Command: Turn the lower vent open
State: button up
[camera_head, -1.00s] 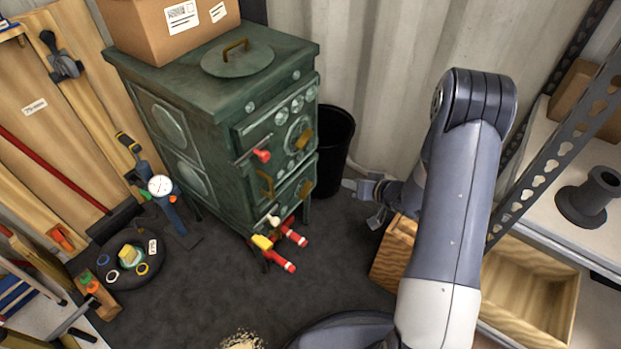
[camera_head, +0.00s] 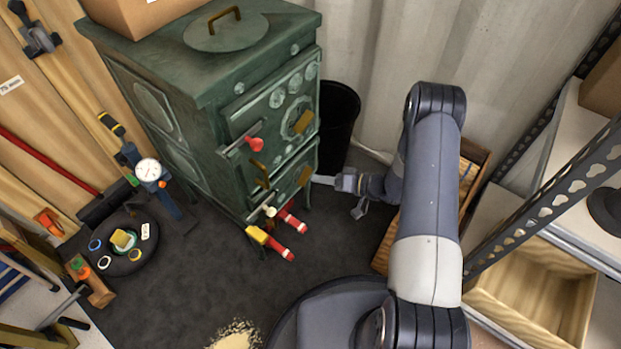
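The green stove (camera_head: 190,95) stands at the middle left, its door side facing right and toward me. Its lower vent appears as a small brass piece (camera_head: 305,176) on the lower door, near the stove's right edge. A similar brass piece (camera_head: 303,121) sits on the upper door. My gripper (camera_head: 338,194) is just right of the lower vent, with its fingers spread apart and nothing between them. One fingertip points left at the stove's edge, close to the lower vent; I cannot tell whether it touches. The vent's exact position is too small to read.
A red-knobbed handle (camera_head: 227,144) and a white-knobbed handle (camera_head: 270,211) stick out from the stove front. Red-and-yellow pipes (camera_head: 279,247) lie low by it. A black bucket (camera_head: 340,115) stands behind my gripper. A wooden crate (camera_head: 472,170) is right.

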aim_at(304, 176)
jog(key=shift+b+x, duration=0.4)
jog(key=shift+x, duration=1.8)
jog(key=shift+c, duration=0.2)
